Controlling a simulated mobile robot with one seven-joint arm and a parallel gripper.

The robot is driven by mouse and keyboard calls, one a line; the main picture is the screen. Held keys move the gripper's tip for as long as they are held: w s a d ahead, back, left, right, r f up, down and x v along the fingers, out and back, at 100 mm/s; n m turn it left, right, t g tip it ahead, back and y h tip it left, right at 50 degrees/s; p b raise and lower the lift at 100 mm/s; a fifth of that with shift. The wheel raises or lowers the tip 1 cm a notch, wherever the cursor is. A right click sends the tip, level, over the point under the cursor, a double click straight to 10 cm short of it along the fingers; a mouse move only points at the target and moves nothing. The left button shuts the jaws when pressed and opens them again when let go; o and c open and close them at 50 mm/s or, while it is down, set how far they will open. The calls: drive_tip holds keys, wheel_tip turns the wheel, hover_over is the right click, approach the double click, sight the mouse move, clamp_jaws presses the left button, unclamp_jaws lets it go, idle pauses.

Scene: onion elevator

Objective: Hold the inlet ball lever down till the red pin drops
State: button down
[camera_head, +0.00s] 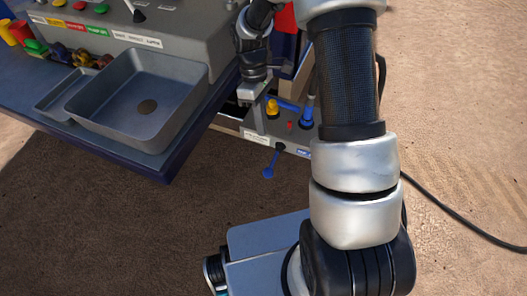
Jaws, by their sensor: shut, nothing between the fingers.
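My gripper (246,98) is small in view, pointing down above the left end of a grey panel (257,127) beside the machine. Its fingers are shut and empty. A small red pin (290,126) stands on the panel between a yellow knob (272,108) and a blue knob (307,115). A blue lever bar (288,105) lies between the two knobs. Another blue lever (269,168) hangs from the panel's front edge, ending in a rounded tip. I cannot tell which lever is the inlet one. My gripper appears apart from both levers; contact is unclear.
A grey sink (190,119) sits in the blue-edged counter at left, below a control panel with coloured labels (75,24). My arm hides the panel's right end. A black cable (445,207) crosses the sandy ground at right. The ground in front is open.

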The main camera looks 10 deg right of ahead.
sight(267, 169)
drive_tip(key=shift+f, duration=0.1)
drive_tip(key=b+x, duration=0.3)
drive_tip(key=x, duration=1)
drive_tip(key=shift+s+f, duration=0.1)
drive_tip(key=shift+f, duration=0.3)
drive_tip(key=shift+f, duration=0.1)
